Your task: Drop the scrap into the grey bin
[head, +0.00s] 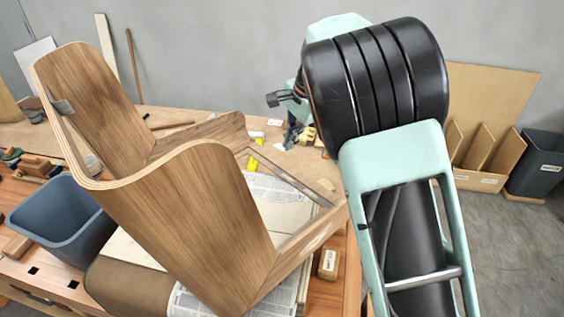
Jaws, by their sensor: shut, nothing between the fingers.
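I cannot pick out the scrap with certainty. A small flat grey piece (62,107) sits at the left edge of the bent wood lamination; I cannot tell what it is. A dark grey bin (538,165) with a white label stands on the floor at the far right. A blue-grey bin (62,222) stands at the left by the bench; its inside bottom is hidden. My gripper (276,98) shows small and dark left of my black arm joint, above the bench and right of the lamination. It is shut and empty, well apart from both bins. My arm hides part of it.
The large bent lamination (200,220) rises in the foreground on the workbench (330,293), with newspaper beneath. A wooden rack with dividers (485,148) stands left of the dark bin. Tools lie at the left edge. Floor at the right is clear.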

